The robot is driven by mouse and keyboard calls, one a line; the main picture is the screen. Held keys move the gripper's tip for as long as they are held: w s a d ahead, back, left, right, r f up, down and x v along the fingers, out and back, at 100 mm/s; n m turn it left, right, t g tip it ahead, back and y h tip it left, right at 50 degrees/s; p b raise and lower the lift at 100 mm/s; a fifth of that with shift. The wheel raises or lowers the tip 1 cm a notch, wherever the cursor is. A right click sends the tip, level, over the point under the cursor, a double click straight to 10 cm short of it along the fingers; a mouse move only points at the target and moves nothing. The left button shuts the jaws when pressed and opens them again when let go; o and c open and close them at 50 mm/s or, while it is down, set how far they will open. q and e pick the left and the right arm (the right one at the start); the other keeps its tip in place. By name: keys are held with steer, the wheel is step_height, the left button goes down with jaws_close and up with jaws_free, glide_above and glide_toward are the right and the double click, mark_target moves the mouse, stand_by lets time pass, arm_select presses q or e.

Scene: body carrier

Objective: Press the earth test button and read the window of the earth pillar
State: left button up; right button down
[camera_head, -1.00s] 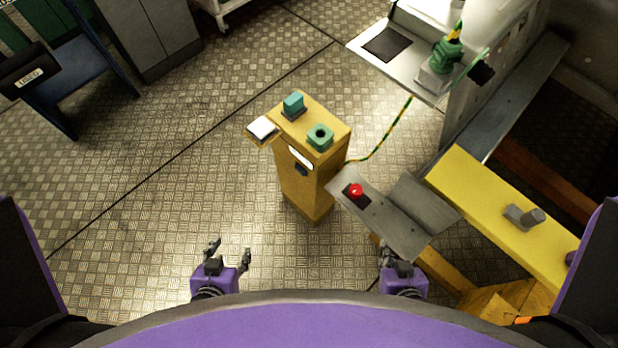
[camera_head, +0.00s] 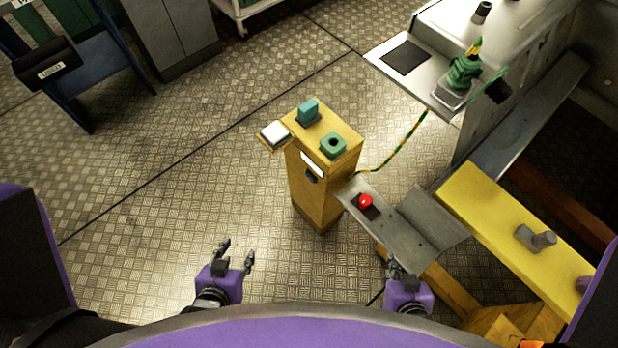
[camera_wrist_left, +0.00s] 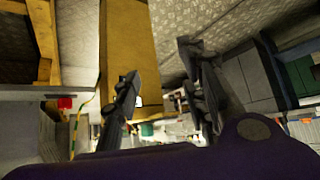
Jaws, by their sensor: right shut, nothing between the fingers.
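The yellow earth pillar (camera_head: 318,195) stands on the floor ahead of my grippers. Its front face carries a pale lit window (camera_head: 312,164) with a small dark round part (camera_head: 311,177) below it. A white square pad (camera_head: 274,133) sits on a bracket at its upper left; which part is the test button I cannot tell. My left gripper (camera_head: 236,254) is open and empty, nearer to me and left of the pillar. The left wrist view shows its two fingers apart, with the pillar (camera_wrist_left: 128,38) beyond. My right gripper (camera_head: 393,266) is shut and empty, close to the grey shelf.
The pillar top holds a teal block (camera_head: 308,111) and a green socket (camera_head: 333,145). A red button (camera_head: 365,201) sits on a grey shelf (camera_head: 392,233). A yellow beam (camera_head: 490,210) and a green-yellow cable (camera_head: 405,142) lie right. Floor left of the pillar is clear.

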arm_select(q)
jaws_close()
steer(key=shift+s, duration=0.1)
stand_by(0.8)
